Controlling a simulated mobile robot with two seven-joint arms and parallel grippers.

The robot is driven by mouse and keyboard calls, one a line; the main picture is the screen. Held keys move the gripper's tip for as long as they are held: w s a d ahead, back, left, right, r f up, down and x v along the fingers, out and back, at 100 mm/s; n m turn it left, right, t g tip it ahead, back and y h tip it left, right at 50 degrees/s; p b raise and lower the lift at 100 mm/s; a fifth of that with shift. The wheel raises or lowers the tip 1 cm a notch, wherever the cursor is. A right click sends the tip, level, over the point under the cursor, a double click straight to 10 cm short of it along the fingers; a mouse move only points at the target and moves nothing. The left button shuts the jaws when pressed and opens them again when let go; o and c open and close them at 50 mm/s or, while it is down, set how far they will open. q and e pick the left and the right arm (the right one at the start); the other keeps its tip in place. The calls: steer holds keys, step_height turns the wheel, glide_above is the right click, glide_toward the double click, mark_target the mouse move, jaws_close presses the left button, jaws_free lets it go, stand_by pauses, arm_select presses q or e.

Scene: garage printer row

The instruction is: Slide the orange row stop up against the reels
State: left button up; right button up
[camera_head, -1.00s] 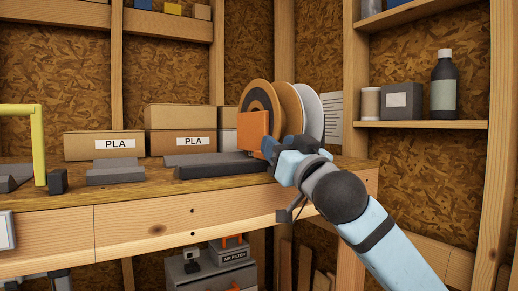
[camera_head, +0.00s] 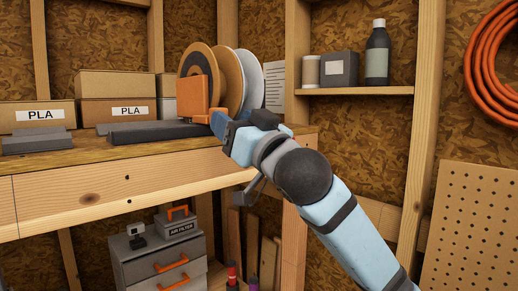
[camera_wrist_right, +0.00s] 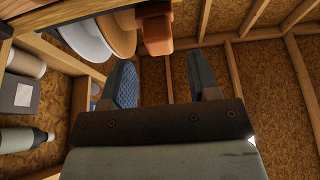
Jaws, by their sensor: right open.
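The orange row stop (camera_head: 192,97) stands upright on the workbench at the front of the row of reels. It covers part of the nearest dark-and-tan reel (camera_head: 198,59); I cannot tell whether they touch. A tan reel (camera_head: 229,75) and a white reel (camera_head: 250,80) stand behind. My right gripper (camera_head: 218,122) is just right of and below the stop. In the right wrist view my right gripper (camera_wrist_right: 162,80) is open, with nothing between its fingers, and the stop (camera_wrist_right: 157,32) lies beyond the fingertips. My left gripper is out of view.
Grey bars (camera_head: 160,132) lie on the workbench (camera_head: 100,189) left of the stop. PLA boxes (camera_head: 118,112) stand behind them. A shelf (camera_head: 355,91) with a dark bottle (camera_head: 377,55) is at the right. A grey drawer unit (camera_head: 160,262) stands below the bench.

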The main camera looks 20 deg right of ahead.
steer(key=b+v, duration=0.1)
steer(key=v, duration=0.7)
steer(key=shift+b, duration=0.3)
steer(key=shift+s+d+f, duration=0.1)
steer(key=shift+f, duration=0.05)
steer(key=w+d+f+m+g+h+p, duration=0.1)
steer(key=w+f+g+h, duration=0.15)
steer(key=f, duration=1.45)
steer(key=w+f+m+g+h+p, duration=0.1)
steer(key=w+f+g, duration=0.15)
steer(key=f, duration=1.45)
steer(key=s+d+f+g+h+p, duration=0.1)
steer(key=s+f+g, duration=0.1)
steer(key=s+f, duration=1)
steer(key=s+d+f+g+h+p, duration=0.1)
steer(key=s+f+g, duration=0.1)
steer(key=s+f, duration=1)
step_height(320, 180, down, 9)
steer(key=shift+d+r+g, duration=0.25)
steer(key=shift+d+g, duration=0.05)
